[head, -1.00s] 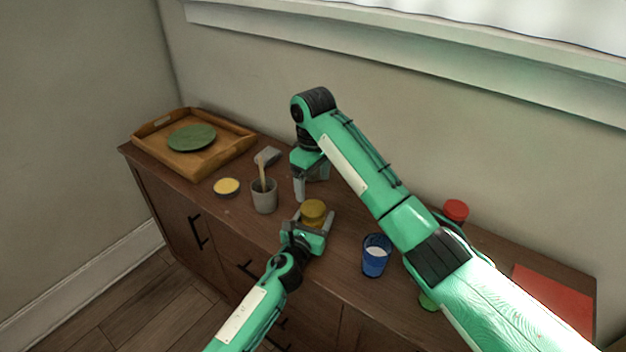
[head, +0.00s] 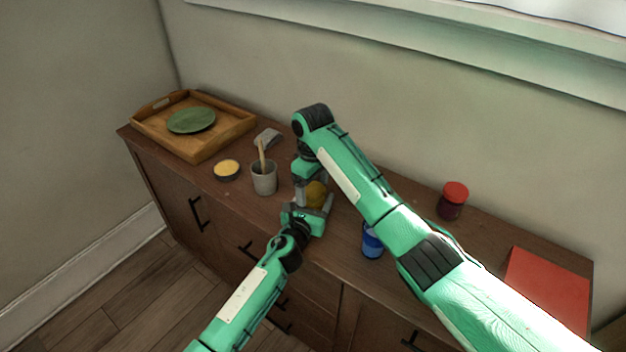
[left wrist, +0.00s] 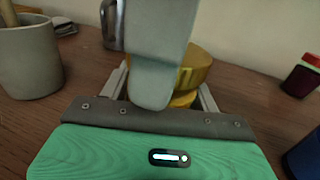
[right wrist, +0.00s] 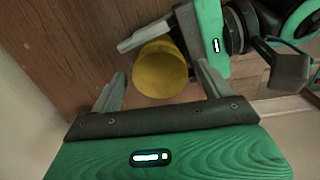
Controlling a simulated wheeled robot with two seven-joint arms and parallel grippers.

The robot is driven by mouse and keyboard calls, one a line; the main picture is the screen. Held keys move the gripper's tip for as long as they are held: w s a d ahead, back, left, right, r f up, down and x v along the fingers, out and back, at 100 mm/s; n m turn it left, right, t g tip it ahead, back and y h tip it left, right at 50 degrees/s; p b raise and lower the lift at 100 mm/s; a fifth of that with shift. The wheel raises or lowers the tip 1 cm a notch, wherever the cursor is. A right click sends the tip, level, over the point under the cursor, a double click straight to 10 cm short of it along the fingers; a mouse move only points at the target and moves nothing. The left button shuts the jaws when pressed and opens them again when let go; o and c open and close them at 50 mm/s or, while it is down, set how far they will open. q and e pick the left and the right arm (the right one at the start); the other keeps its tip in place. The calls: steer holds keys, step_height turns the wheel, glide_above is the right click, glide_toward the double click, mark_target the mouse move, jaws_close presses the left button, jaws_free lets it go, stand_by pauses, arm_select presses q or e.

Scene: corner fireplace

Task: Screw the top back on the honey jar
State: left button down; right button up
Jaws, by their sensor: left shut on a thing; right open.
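The honey jar (head: 316,194) is golden yellow and stands on the dresser top. In the left wrist view a wider yellow top (left wrist: 197,66) sits on it above a narrower part; whether it is screwed tight I cannot tell. My left gripper (head: 313,207) is shut on the jar low down, from the front. My right gripper (head: 307,186) points down over the jar, open. In the right wrist view its fingers stand either side of the round yellow top (right wrist: 160,69), with gaps. One right finger hides part of the jar in the left wrist view.
A grey cup with a wooden stick (head: 264,178) and a dark round dish with yellow inside (head: 227,169) stand left. A blue cup (head: 371,243), red-lidded jar (head: 453,202) and red book (head: 548,285) stand right.

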steer(key=c, duration=1)
steer(key=o, duration=1.2)
steer(key=shift+c, duration=0.2)
steer(key=shift+r, duration=0.1)
step_height(320, 180, up, 12)
arm_select(q)
steer(key=shift+c, duration=1.4)
jaws_free()
